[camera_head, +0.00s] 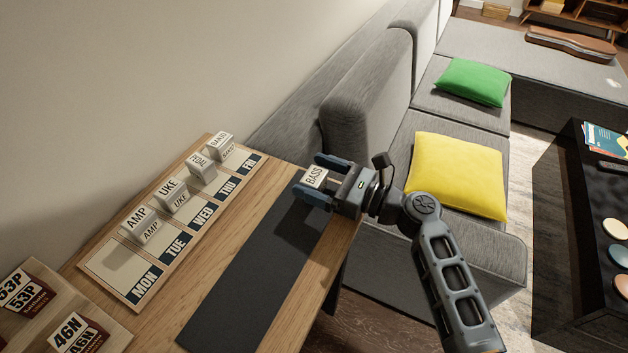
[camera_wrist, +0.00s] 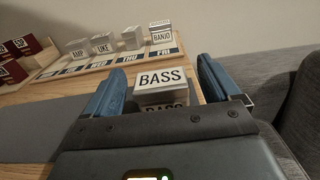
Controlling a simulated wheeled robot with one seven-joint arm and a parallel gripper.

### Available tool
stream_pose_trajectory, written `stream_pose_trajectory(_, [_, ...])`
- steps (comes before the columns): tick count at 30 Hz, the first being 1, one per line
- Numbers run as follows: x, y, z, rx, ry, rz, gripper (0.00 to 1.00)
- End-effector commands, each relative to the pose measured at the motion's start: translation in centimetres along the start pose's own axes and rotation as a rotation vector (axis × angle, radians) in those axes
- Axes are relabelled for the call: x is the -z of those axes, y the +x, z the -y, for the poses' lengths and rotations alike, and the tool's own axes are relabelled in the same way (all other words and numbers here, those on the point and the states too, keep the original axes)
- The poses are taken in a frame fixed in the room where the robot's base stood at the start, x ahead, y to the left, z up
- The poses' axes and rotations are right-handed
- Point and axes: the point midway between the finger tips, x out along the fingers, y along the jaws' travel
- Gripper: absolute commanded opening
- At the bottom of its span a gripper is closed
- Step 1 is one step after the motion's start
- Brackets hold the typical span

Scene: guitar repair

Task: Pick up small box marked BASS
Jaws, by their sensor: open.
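The small white box marked BASS (camera_head: 315,177) stands near the far end of the dark mat on the wooden table. It also shows in the wrist view (camera_wrist: 161,79), with its label facing up and a second BASS label partly hidden on its near side. My gripper (camera_head: 322,178) is open around the box, with one blue finger on each side. In the wrist view a gap shows between the box and each finger (camera_wrist: 165,85). The box's lower part is hidden by my gripper's body.
A weekday board (camera_head: 109,273) on the table holds several white boxes, including AMP (camera_head: 140,222), UKE (camera_head: 173,191) and BANJO (camera_head: 220,146). Dark red boxes (camera_head: 78,333) sit at the near left. The dark mat (camera_head: 245,285) is otherwise bare. A grey sofa (camera_head: 365,85) adjoins the table's far end.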

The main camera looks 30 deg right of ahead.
Motion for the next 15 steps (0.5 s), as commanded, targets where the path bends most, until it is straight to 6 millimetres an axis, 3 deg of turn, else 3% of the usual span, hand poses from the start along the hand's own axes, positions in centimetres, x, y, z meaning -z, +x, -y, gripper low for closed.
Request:
stream_pose_trajectory(5, [0.02, -0.02, -0.01, 0.0, 0.0, 0.0, 0.87])
stream_pose_trajectory(15, [0.02, -0.04, -0.01, 0.0, 0.0, 0.0, 0.55])
